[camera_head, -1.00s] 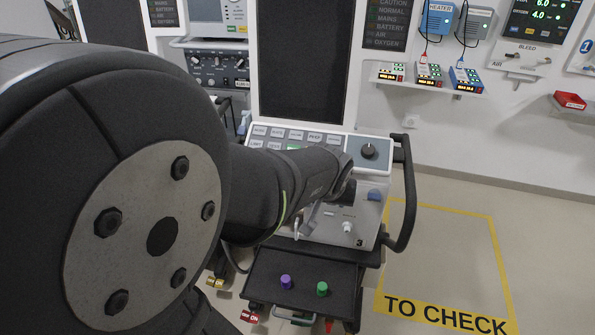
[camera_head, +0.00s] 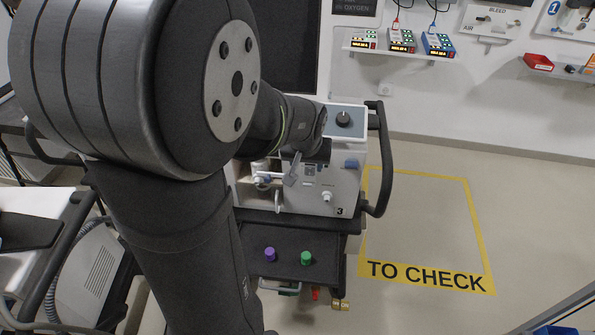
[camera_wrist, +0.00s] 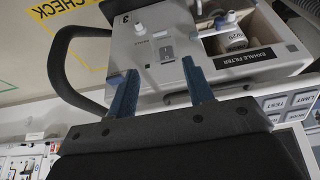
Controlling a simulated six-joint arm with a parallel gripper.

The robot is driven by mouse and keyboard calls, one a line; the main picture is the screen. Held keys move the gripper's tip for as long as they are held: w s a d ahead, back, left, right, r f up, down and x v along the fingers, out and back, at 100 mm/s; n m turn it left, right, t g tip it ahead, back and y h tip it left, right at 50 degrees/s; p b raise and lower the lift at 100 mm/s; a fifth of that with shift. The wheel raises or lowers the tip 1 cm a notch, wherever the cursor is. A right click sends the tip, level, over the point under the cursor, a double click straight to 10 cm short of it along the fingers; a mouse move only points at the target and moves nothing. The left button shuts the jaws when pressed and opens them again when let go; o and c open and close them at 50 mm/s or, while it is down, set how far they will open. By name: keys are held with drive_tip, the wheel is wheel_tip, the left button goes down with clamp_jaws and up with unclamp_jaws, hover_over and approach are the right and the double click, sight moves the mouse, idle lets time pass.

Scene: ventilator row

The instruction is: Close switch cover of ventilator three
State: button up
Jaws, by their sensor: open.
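Ventilator three (camera_head: 345,185), a pale grey cart-borne unit marked "3", stands right of my arm in the head view. My gripper (camera_head: 294,168) is in front of its face; the arm hides part of the unit. In the wrist view, the two blue fingers of my gripper (camera_wrist: 159,66) are apart and empty, pointing at that face. A small grey switch plate (camera_wrist: 166,52) lies just beyond the fingertips, roughly between them. I cannot tell its cover's position. A white port (camera_wrist: 140,29) and a blue knob (camera_wrist: 116,79) are beside it.
A recess with a white filter and an "EXHALE FILTER" label (camera_wrist: 246,58) lies right of the fingers in the wrist view. A black side handle (camera_head: 381,160) is at the unit's right. Purple (camera_head: 270,254) and green (camera_head: 306,258) knobs stand on the lower shelf. The yellow-outlined floor area (camera_head: 420,230) is clear.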

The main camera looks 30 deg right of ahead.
sight(307, 183)
drive_tip(key=x, duration=1.3)
drive_tip(key=shift+r, duration=0.1)
drive_tip(key=shift+s, duration=0.1)
drive_tip(key=shift+c, duration=0.2)
drive_tip(key=c, duration=1)
